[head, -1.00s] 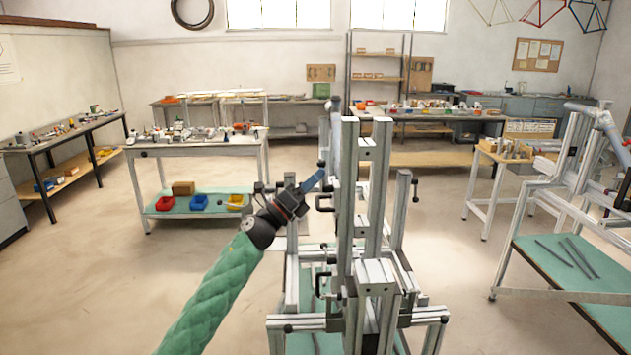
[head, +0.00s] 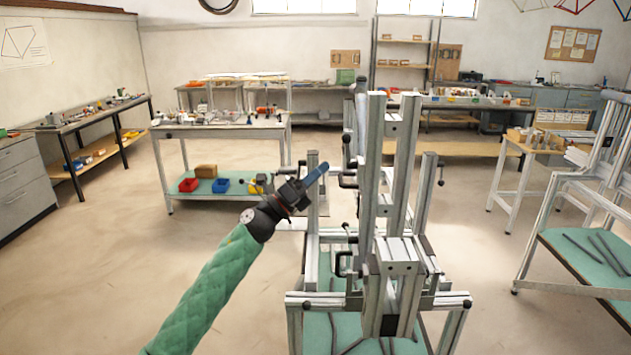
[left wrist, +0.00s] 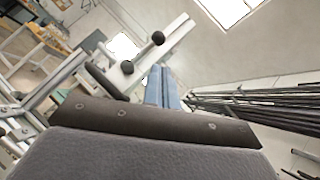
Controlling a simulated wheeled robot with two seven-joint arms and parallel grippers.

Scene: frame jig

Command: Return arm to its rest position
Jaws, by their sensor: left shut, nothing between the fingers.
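My left arm (head: 215,285), in a green quilted sleeve, reaches up from the lower edge of the head view. Its left gripper (head: 318,174) has blue fingers that are shut and empty. The fingers point up and right, just left of the jig's uprights in the picture. The blue fingers also show in the left wrist view (left wrist: 161,88). The frame jig (head: 377,180) of grey aluminium profiles stands in the middle, with black clamp handles on its left side. I cannot tell the exact gap between fingers and jig. My right gripper is not in view.
A workbench (head: 225,131) with small parts and coloured bins on its lower shelf stands behind my arm. Another profile frame with a green shelf (head: 590,262) stands at right. Long benches line the left and back walls. The floor (head: 110,260) left of my arm is clear.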

